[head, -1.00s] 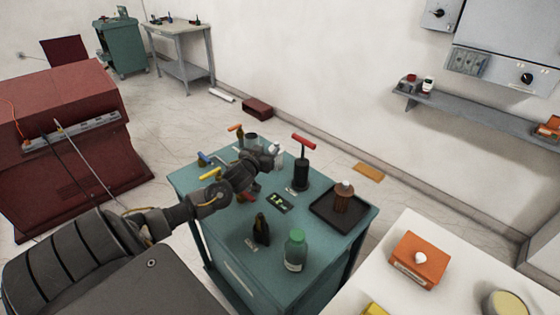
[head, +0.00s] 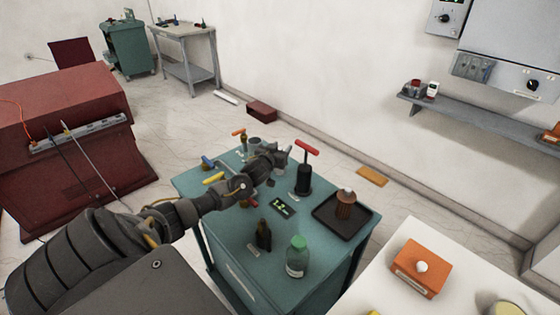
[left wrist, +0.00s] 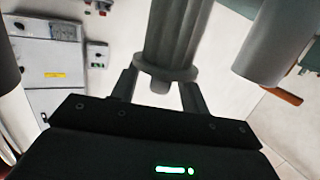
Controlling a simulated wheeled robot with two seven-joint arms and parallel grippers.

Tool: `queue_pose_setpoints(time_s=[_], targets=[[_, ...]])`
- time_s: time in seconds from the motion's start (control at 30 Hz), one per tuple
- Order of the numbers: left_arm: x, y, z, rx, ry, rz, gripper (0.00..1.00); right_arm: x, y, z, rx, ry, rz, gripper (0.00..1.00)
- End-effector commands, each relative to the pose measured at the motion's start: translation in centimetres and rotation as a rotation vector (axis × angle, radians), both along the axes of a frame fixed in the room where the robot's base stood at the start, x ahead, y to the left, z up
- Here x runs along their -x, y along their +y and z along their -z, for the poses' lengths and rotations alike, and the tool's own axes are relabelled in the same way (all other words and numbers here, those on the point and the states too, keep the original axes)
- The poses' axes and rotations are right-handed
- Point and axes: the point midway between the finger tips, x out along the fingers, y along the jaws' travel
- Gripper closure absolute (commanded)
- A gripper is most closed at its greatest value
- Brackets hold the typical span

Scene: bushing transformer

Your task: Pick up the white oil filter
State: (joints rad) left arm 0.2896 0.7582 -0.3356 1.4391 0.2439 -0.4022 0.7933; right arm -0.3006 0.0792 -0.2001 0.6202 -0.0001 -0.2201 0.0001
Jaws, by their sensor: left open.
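A small white can (head: 432,89) with a dark red marking stands on the grey wall shelf in the head view. It looks like the white oil filter, but it is too small to be sure. My left gripper (head: 284,155) is over the back of the green table, well away from that shelf. It is open in the head view. In the left wrist view its two fingers (left wrist: 160,95) flank a grey ribbed cylinder (left wrist: 175,35) that I cannot identify. My right gripper is not in view.
The green table (head: 225,240) holds a black pump (head: 304,178) with a red handle, a black tray (head: 325,213), a green-capped bottle (head: 297,260) and a dark bottle (head: 263,236). A white table (head: 375,280) with an orange box (head: 418,270) is at the lower right.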

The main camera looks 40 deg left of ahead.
Motion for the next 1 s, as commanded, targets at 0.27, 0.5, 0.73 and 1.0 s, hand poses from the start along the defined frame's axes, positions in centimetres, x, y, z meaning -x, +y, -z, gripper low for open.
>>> queue_pose_setpoints(time_s=[0.27,0.5,0.73,1.0], targets=[[-1.17,0.29,0.34,0.001,0.001,0.002,0.55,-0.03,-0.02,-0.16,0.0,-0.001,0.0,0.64],[-1.13,0.31,0.33,0.001,0.001,0.002,0.69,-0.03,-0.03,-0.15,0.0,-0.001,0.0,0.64],[-1.12,0.32,0.33,0.0,0.001,0.001,0.99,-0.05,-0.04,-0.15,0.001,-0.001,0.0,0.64],[-1.13,0.34,0.26,0.0,0.0,0.001,1.0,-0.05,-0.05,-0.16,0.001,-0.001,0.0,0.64]])
